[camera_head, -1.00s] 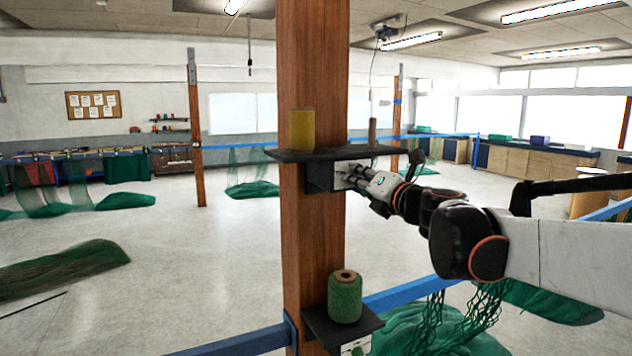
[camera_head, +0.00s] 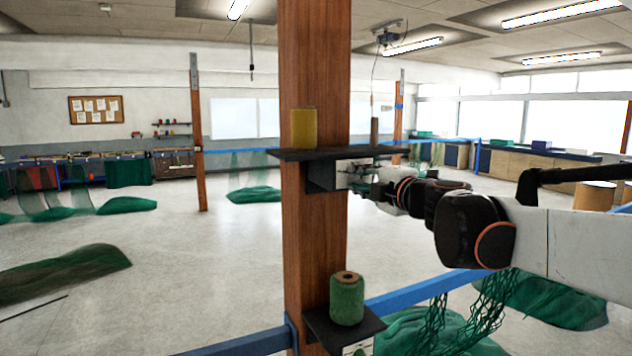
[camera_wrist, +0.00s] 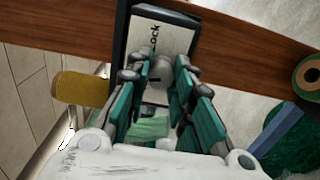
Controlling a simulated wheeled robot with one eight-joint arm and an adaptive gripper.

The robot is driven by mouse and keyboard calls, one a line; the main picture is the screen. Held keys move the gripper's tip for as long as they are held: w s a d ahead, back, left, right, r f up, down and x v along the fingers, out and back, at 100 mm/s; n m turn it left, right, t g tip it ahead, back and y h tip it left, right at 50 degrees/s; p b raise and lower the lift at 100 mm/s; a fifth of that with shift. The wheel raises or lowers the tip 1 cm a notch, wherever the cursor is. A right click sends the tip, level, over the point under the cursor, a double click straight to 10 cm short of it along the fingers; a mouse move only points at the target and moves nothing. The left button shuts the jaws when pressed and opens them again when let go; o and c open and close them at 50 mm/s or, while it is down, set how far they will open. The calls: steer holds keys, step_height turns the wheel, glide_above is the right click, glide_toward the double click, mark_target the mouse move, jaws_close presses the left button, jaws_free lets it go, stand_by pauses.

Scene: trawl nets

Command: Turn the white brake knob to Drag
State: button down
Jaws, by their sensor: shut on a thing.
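The white brake knob (camera_wrist: 160,70) shows in the wrist view between my fingertips, in front of a white label plate (camera_wrist: 172,36) that reads "Lock". A dark pointer mark shows on the knob. My gripper (camera_wrist: 156,74) is shut on the knob, with one finger on each side. No "Drag" word is readable; part of the plate is hidden by the fingers. In the head view my gripper (camera_head: 366,182) is at the plate (camera_head: 350,174) under the upper dark shelf on the wooden post (camera_head: 316,240), and the knob itself is hidden.
The upper shelf (camera_head: 330,154) juts out just above my gripper and carries a yellow spool (camera_head: 304,130) and a thin brown peg (camera_head: 374,132). A lower shelf (camera_head: 322,324) holds a green twine spool (camera_head: 346,298). A blue rail (camera_head: 410,290) and green nets (camera_head: 440,332) are below my arm.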

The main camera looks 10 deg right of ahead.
steer(key=shift+m, duration=0.8)
steer(key=c, duration=1.4)
jaws_free()
steer(key=shift+o, duration=0.2)
